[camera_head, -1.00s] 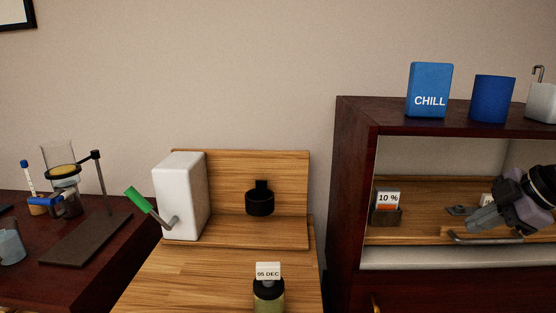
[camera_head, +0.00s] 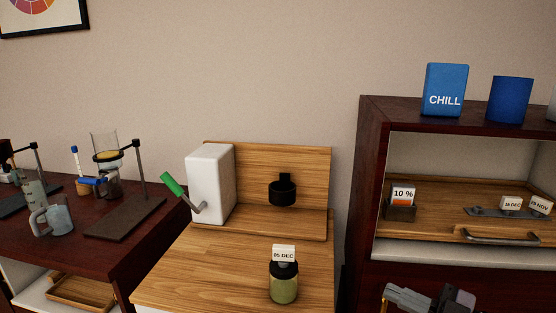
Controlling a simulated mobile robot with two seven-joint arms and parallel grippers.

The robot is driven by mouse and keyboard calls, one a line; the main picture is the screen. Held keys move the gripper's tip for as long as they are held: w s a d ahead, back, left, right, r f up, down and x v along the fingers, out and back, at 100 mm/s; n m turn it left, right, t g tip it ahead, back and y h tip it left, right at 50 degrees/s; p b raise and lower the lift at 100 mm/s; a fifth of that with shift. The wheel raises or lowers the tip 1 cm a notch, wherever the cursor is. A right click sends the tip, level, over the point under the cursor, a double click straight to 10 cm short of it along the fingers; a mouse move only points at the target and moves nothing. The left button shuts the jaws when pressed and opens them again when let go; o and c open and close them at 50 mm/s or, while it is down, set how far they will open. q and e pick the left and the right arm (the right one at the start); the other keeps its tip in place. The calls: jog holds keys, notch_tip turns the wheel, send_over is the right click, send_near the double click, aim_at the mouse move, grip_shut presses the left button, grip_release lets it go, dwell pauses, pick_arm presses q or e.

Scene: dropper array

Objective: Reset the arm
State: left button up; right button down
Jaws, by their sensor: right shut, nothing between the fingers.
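My right gripper (camera_head: 392,296) shows at the lower right, in front of the dark red cabinet and below its open shelf. It is shut and empty, apart from everything on the shelf. The rest of the right arm is mostly cut off by the bottom edge. My left gripper is not in view.
A green jar labelled 05 DEC (camera_head: 284,284) stands on the wooden counter (camera_head: 200,262), beside a white box with a green handle (camera_head: 210,184). The shelf holds a 10 % card (camera_head: 403,194) and a drawer handle (camera_head: 500,238).

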jog(key=s+a+f+m+h, duration=0.1)
jog(key=s+f+m+h, duration=0.3)
jog(key=f, duration=0.5)
jog(key=s+f+m+h, duration=0.4)
jog(key=s+f, duration=0.3)
jog(key=f, duration=0.2)
jog(key=s+a+f+m+g+h, duration=0.1)
jog(key=s+f+m+h, duration=0.3)
jog(key=f, duration=0.5)
jog(key=shift+s+a+m+h, duration=0.3)
jog(key=shift+s+m, duration=0.7)
jog(key=shift+s, duration=0.15)
